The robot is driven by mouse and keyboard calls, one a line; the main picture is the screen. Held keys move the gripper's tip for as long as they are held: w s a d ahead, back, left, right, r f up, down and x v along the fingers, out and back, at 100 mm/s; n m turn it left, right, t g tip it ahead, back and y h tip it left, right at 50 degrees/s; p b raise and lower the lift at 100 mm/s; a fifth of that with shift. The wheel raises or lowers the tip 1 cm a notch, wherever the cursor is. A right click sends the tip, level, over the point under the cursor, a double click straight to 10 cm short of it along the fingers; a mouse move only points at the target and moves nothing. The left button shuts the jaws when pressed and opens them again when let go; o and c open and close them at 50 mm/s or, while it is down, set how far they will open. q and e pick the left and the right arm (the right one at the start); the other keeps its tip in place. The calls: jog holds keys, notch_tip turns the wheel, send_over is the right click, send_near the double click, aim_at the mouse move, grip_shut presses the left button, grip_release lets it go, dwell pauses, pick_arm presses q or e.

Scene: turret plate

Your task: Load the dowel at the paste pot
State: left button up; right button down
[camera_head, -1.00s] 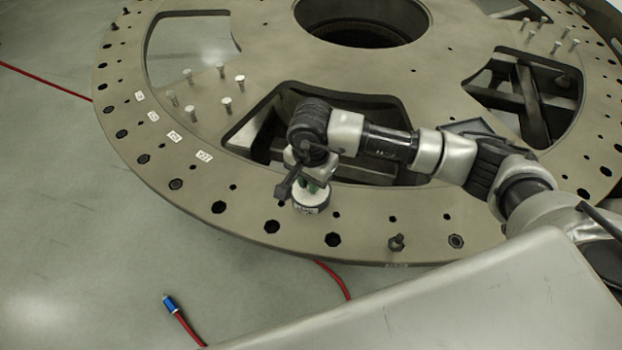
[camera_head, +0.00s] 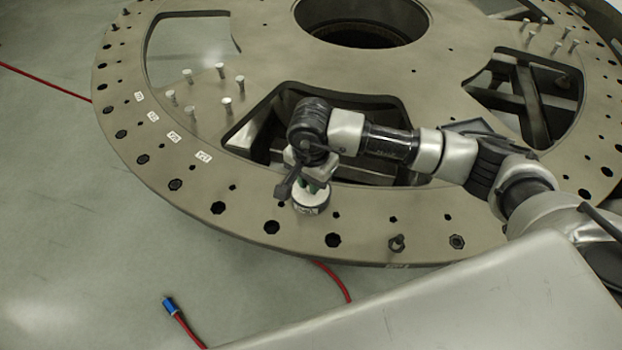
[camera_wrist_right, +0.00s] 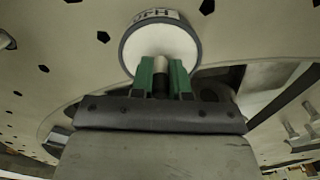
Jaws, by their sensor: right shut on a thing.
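The paste pot (camera_head: 311,203) is a short round tub with a dark side, a white label and a pale inside. It stands on the plate's rim near the front. My right gripper (camera_head: 314,187) is directly over it, pointing down. My left gripper is not in view.
The big round turret plate (camera_head: 360,222) has rim holes, large cut-outs and a central bore. Several upright pins (camera_head: 226,106) stand at the left, near small white labels (camera_head: 204,157). A bolt (camera_head: 397,242) stands right of the pot. A red cable (camera_head: 187,329) lies on the floor.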

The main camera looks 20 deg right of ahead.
jog(key=shift+s+f, duration=0.1)
jog(key=shift+r+p, duration=0.6)
jog(key=shift+r, duration=0.55)
jog(key=shift+r+p, duration=0.9)
jog(key=shift+r, duration=1.55)
